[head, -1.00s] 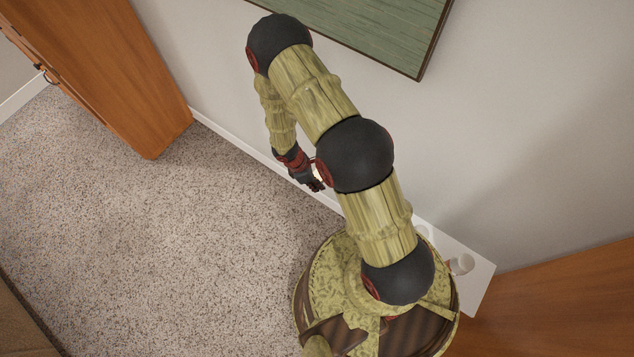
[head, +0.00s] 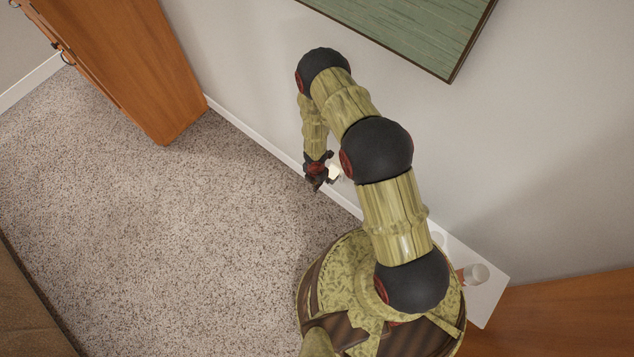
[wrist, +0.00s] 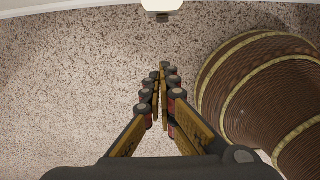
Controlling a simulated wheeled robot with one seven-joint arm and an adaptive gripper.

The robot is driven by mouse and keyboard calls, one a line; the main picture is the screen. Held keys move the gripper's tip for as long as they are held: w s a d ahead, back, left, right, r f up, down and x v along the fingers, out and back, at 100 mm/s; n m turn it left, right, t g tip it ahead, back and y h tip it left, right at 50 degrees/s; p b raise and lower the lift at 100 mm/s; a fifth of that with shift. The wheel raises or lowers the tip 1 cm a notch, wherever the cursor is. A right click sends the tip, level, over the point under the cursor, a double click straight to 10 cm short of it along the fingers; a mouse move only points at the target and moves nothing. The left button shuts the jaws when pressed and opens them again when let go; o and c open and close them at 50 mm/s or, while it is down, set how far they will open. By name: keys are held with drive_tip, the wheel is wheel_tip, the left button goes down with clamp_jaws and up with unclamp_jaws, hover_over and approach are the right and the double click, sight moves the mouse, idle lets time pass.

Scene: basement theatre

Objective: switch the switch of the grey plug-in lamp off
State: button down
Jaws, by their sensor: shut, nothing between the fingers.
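A small pale plug-in lamp (head: 334,172) shows low at the wall, just right of my gripper (head: 316,184) in the head view. It looks bright white there. In the wrist view the lamp (wrist: 162,5) is cut off by the top edge, with a small dark tab (wrist: 162,17) under it that may be its switch. My gripper (wrist: 163,70) is shut and empty, its fingertips pointing towards the lamp with carpet visible between them. They look apart from it. The switch cannot be made out in the head view.
A wooden cabinet (head: 135,75) stands at the left along the wall. A white low table (head: 490,292) with a cup (head: 474,274) is right of my base, beside a wooden piece (head: 560,315). A green board (head: 410,25) hangs above. Carpet (head: 200,230) on the left is clear.

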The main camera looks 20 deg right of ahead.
sight(327, 181)
drive_tip(key=w+d+f+b, duration=0.2)
drive_tip(key=d+f, duration=0.1)
drive_tip(key=f, duration=0.3)
drive_tip(key=shift+d, duration=0.15)
drive_tip(key=shift+w, duration=0.1)
idle(0.3)
